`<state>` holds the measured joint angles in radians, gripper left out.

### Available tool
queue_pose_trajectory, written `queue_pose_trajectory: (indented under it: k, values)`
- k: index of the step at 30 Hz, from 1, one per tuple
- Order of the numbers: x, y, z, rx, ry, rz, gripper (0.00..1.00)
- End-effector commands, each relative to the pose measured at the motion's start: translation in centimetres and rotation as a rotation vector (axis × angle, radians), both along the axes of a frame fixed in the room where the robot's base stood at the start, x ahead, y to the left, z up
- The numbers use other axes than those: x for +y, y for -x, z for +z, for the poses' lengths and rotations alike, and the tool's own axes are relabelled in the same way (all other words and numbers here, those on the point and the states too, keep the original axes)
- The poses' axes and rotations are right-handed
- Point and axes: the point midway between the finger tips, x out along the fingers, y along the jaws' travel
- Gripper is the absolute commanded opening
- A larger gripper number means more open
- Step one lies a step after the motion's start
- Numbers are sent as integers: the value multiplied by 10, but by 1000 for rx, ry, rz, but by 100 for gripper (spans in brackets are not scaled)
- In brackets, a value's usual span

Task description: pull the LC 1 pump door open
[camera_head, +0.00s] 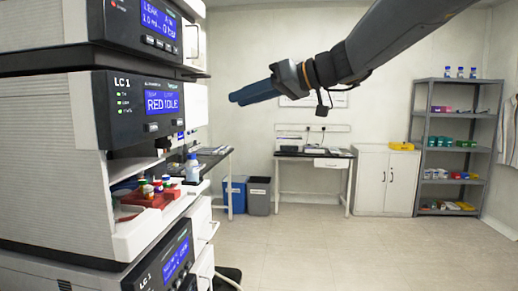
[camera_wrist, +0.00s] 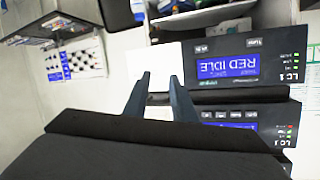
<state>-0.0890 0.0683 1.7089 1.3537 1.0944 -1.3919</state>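The LC 1 stack fills the left of the head view. Its top module (camera_head: 150,28) has a dark front and a blue display reading LEAK, with a flow figure and bar; it looks like the pump. Its door appears shut, with no gap visible. Below it is a module labelled LC 1 (camera_head: 150,108) reading RED IDLE, which also shows upside down in the wrist view (camera_wrist: 250,65). My gripper (camera_head: 236,98) is in the air right of the stack, touching nothing. In the wrist view its two fingers (camera_wrist: 160,74) stand apart with nothing between them.
A lower LC 1 module (camera_head: 165,265) is beneath. Blue and grey bins (camera_head: 258,195), a table and a shelf (camera_head: 455,145) are far back. The floor between is clear.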

Motion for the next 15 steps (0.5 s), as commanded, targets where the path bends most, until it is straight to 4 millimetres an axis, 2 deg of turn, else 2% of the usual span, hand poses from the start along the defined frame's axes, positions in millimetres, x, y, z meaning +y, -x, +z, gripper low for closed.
queue_pose_trajectory:
  k: [3,15]
  values:
    - [-5,0,-22,48,28,-19,24]
    - [-24,5,-90,198,117,-87,24]
